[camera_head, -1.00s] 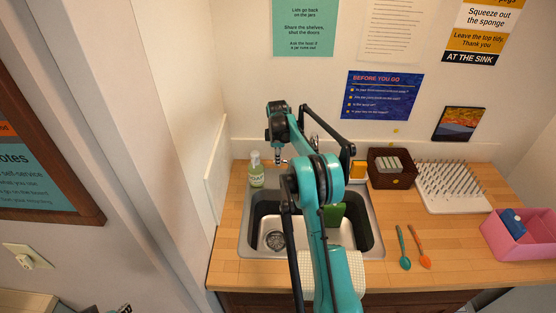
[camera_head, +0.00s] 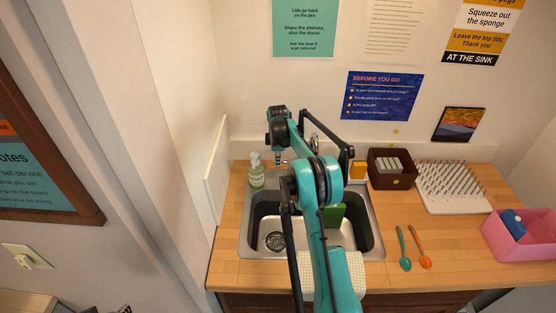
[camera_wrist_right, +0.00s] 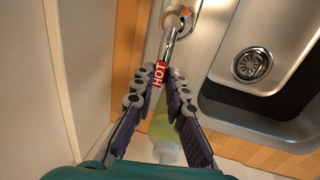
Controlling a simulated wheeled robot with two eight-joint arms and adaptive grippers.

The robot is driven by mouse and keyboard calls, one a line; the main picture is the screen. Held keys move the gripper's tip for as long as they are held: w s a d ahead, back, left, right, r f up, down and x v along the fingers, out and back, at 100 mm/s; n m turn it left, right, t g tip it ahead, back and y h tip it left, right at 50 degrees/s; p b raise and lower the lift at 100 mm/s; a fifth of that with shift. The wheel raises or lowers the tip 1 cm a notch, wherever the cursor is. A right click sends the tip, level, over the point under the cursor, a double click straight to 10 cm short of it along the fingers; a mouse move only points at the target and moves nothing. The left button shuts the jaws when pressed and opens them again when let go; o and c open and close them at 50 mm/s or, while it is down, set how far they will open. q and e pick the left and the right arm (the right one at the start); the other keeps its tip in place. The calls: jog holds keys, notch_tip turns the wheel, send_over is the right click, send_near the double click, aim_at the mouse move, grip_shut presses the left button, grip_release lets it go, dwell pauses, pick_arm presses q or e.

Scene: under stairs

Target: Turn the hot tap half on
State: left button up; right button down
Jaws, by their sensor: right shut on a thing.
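The hot tap's chrome lever (camera_wrist_right: 170,42) shows in the right wrist view, with a red HOT label (camera_wrist_right: 159,73) at its near end. My right gripper (camera_wrist_right: 160,84) is shut on that labelled end, with one finger pad on each side. The lever's far end joins a round chrome base beside the sink. In the head view my right arm reaches over the sink (camera_head: 249,235), and my right gripper (camera_head: 280,158) is near the back left of the sink. My arm hides much of the tap area there. My left gripper is not in view.
A green soap bottle (camera_head: 256,176) stands close by at the sink's back left; it also shows below the fingers in the wrist view (camera_wrist_right: 163,128). A brown basket (camera_head: 391,180), a drying rack (camera_head: 455,197), two spoons and a pink caddy (camera_head: 496,238) are to the right.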

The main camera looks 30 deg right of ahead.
jog(key=shift+s+a+n+y+b, duration=0.1)
jog(key=shift+s+n+y+b, duration=0.15)
jog(key=shift+s+n, duration=0.85)
jog(key=shift+s+n+y+b, duration=0.3)
jog(key=shift+n, duration=1.45)
jog(key=shift+s+a+n+y+b, duration=0.1)
jog(key=shift+s+n+y+b, duration=0.15)
jog(key=shift+s+n, duration=0.85)
jog(key=shift+w+n, duration=0.4)
jog(key=shift+n, duration=0.05)
jog(key=c, duration=1.5)
grip_release()
jog(key=shift+c, duration=0.2)
notch_tip(320, 180, up, 12)
jog(key=s, duration=0.2)
jog(key=shift+s+d, duration=0.15)
jog(key=shift+d, duration=0.2)
jog(key=shift+f, duration=0.1)
